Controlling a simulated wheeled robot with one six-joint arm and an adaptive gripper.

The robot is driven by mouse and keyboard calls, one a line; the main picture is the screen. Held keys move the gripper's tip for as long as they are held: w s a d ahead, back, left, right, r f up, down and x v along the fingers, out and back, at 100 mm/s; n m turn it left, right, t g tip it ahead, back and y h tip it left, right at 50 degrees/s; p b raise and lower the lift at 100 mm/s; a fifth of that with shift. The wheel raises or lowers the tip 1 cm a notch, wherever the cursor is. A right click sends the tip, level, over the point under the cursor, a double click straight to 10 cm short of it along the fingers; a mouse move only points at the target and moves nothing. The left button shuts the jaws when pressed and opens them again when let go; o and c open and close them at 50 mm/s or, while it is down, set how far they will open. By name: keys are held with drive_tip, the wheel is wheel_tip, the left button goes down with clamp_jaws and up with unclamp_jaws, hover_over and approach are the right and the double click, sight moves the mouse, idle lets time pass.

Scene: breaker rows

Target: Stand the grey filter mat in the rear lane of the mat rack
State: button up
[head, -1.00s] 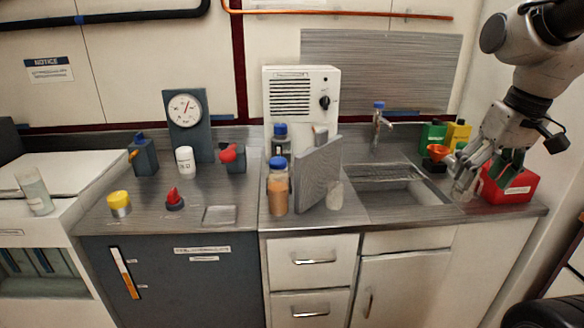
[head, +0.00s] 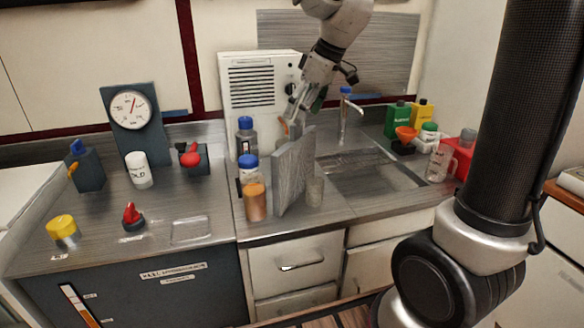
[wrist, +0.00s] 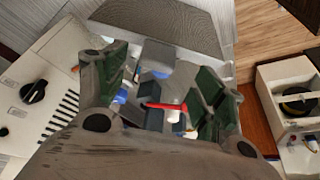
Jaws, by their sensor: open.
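The grey filter mat (head: 294,172) stands upright and angled on the counter, left of the sink, behind and beside bottles. In the wrist view a grey textured panel, which looks like the mat (wrist: 185,25), lies beyond my fingers. My gripper (head: 292,120) is above the counter at the mat's upper rear edge, in front of the white box. In the wrist view my gripper (wrist: 163,97) has its fingers spread, with nothing clearly held between them. I cannot tell whether a finger touches the mat. I cannot make out the mat rack in the current views.
An orange-filled bottle (head: 255,200) and a blue-capped bottle (head: 246,138) stand close left of the mat. A clear glass (head: 315,190) stands at its right.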

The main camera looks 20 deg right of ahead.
sight(296, 128)
drive_tip(key=x, duration=0.6)
drive_tip(key=shift+w+d+f, duration=0.1)
drive_tip(key=shift+w+f, duration=0.05)
drive_tip(key=shift+w, duration=0.05)
clamp_jaws()
